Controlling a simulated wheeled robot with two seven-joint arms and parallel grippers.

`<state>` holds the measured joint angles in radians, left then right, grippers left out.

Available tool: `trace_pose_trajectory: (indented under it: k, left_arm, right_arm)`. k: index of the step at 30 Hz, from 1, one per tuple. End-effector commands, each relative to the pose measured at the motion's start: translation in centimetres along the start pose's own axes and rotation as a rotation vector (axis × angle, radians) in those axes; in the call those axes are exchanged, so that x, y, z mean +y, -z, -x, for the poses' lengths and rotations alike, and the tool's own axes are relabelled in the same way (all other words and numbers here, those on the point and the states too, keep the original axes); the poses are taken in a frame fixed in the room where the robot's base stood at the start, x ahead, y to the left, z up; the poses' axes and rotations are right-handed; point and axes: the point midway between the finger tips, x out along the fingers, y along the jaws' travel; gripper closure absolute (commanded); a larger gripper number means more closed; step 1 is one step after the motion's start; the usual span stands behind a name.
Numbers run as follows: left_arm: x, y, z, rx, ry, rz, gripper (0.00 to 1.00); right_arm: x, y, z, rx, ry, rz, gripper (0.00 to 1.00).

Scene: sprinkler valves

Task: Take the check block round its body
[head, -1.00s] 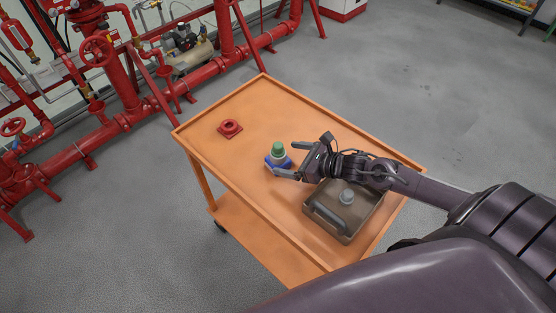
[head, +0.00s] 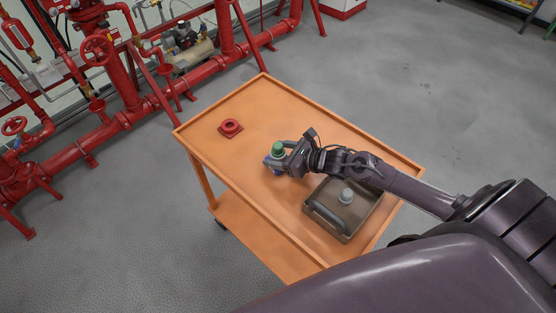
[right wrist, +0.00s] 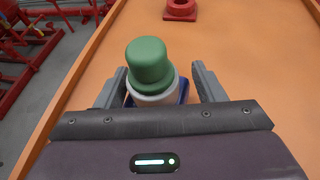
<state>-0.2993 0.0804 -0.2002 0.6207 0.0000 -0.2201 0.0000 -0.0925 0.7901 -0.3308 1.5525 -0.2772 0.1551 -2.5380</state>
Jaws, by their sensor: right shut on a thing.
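The check block (head: 277,149) has a green rounded cap, a white collar and a blue base. It stands upright on the orange cart top (head: 262,95). My right gripper (head: 281,161) reaches it from the right and is shut on its body, below the green cap. In the right wrist view the block (right wrist: 150,66) sits between the two fingers, its cap clear above them. The lower part of the block is mostly hidden there by the gripper. My left gripper is not in view.
A red square-based ring (head: 230,128) lies on the cart farther left. A grey-brown case (head: 325,224) with a handle and a grey knob (head: 346,196) sits under my right forearm. The cart has a raised rim. Red pipes and valves (head: 125,105) stand behind.

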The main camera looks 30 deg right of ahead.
Motion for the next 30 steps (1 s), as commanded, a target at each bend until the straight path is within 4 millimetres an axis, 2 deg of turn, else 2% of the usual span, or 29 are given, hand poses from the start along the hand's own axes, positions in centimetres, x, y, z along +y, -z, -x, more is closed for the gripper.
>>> trace_pose_trajectory:
  k: [1,3,4,16,18,19,20,26,30]
  left_arm:
    - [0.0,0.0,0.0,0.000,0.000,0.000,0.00]
    - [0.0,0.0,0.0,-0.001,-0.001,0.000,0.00]
    - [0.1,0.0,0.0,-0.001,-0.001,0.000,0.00]
    - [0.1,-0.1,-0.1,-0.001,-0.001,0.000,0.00]
    - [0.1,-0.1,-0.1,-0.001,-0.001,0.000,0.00]
    - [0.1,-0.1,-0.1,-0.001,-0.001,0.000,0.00]
    - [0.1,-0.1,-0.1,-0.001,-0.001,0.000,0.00]
    - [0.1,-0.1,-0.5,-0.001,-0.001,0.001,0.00]
    - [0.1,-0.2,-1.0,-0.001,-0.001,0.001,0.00]
  right_arm:
    - [-0.1,0.2,0.0,0.005,0.002,0.001,0.67]
    - [-0.1,0.3,0.0,0.006,0.002,0.001,0.76]
    - [-0.1,0.3,0.1,0.006,0.002,0.001,0.77]
    - [-0.1,0.2,0.1,0.008,0.003,0.003,0.79]
    - [-0.1,0.0,0.2,0.009,0.003,0.004,0.92]
    - [-0.2,-0.1,0.3,0.009,0.003,0.004,0.93]
    - [-0.2,-0.3,0.4,0.009,0.003,0.004,1.00]
    - [-0.1,-3.2,1.5,0.003,0.002,0.009,1.00]
    - [-0.1,-6.5,2.8,0.002,0.002,0.012,1.00]
